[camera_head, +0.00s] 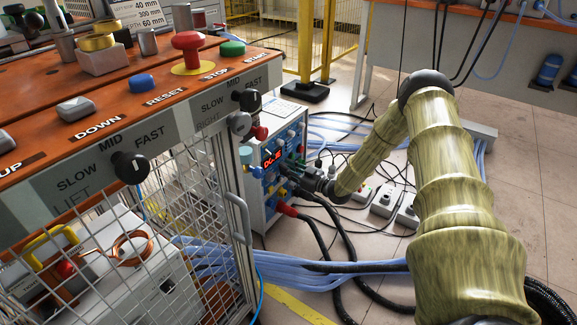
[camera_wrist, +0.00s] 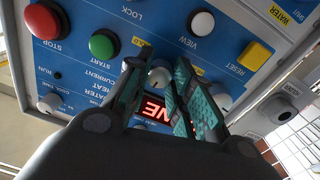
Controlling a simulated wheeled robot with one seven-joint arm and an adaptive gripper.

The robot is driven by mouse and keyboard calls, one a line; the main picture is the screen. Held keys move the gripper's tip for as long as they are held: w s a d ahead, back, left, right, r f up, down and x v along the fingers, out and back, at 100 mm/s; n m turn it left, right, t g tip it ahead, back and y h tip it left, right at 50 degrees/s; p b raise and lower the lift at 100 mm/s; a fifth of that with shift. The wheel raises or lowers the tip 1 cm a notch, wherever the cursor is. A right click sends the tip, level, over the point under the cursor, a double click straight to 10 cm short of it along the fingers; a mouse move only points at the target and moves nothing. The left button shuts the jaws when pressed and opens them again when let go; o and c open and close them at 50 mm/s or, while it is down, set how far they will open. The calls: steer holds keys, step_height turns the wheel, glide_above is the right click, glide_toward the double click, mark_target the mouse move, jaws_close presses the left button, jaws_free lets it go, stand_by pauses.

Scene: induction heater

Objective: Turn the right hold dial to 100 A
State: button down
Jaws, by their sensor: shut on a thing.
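The induction heater (camera_head: 258,185) is a pale cabinet with a blue control panel. In the head view my gripper (camera_head: 293,178) is against the panel's face and hides part of it. In the wrist view the blue panel (camera_wrist: 110,18) appears turned, with its labels upside down. My gripper (camera_wrist: 158,68) has its two teal-padded fingers closed on a small grey-white dial (camera_wrist: 158,76) with a pointer mark. I cannot read its scale. A second dial (camera_wrist: 223,102) is partly hidden behind the right finger, and another dial (camera_wrist: 50,103) is at the left.
A lit red display (camera_wrist: 155,109) is partly hidden by the fingers. Red (camera_wrist: 46,20), green (camera_wrist: 104,44) and white (camera_wrist: 201,23) buttons and a yellow button (camera_wrist: 254,55) are close by. A caged orange-topped console (camera_head: 130,90) stands left of the heater; cables (camera_head: 340,225) lie on the floor.

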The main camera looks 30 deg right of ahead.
steer(key=shift+d+n+p, duration=0.2)
steer(key=shift+n+p, duration=3.65)
steer(key=shift+n, duration=3.35)
steer(key=c, duration=1.2)
jaws_free()
steer(key=shift+d, duration=0.1)
steer(key=shift+c, duration=0.2)
steer(key=v, duration=1.1)
steer(key=shift+s+d, duration=0.15)
steer(key=shift+s, duration=0.2)
